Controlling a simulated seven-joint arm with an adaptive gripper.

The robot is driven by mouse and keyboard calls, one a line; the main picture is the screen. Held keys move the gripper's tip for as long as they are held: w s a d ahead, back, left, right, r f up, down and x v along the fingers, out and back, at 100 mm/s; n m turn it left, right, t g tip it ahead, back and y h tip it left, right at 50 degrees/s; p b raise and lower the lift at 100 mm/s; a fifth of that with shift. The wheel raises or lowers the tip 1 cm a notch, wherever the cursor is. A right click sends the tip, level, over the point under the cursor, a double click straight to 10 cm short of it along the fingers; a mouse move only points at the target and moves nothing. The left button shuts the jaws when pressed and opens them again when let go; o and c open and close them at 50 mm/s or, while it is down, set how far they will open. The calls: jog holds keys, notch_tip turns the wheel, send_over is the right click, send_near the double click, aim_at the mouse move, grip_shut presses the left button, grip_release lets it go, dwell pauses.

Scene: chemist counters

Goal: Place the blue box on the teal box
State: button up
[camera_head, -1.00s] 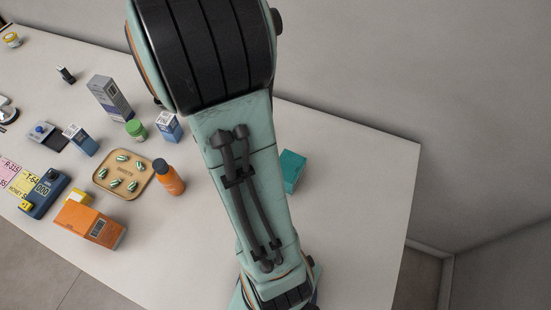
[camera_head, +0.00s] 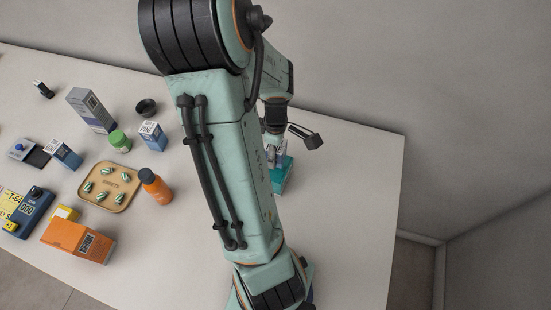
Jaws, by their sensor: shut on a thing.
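The teal box (camera_head: 283,181) lies on the right part of the counter, partly hidden behind my arm. My gripper (camera_head: 276,154) is at the far side of my arm, right over the teal box in the picture. It is shut on a small pale-and-blue thing, probably the blue box, mostly hidden by my arm and fingers. I cannot tell whether the held thing touches the teal box. Two other blue-and-white boxes stand on the left part of the counter, one by the green-capped jar (camera_head: 153,135) and one farther left (camera_head: 65,154).
A tall grey box (camera_head: 91,110), a dark round cup (camera_head: 147,107), an orange bottle (camera_head: 156,187), a tan tray (camera_head: 108,202) with several capsules and an orange box (camera_head: 77,241) fill the left side. The counter (camera_head: 345,220) right of the teal box is bare.

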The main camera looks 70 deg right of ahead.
jog(key=shift+f, duration=1.55)
jog(key=shift+f, duration=0.15)
jog(key=o, duration=1.2)
notch_tip(320, 180, up, 12)
jog(key=shift+r, duration=0.15)
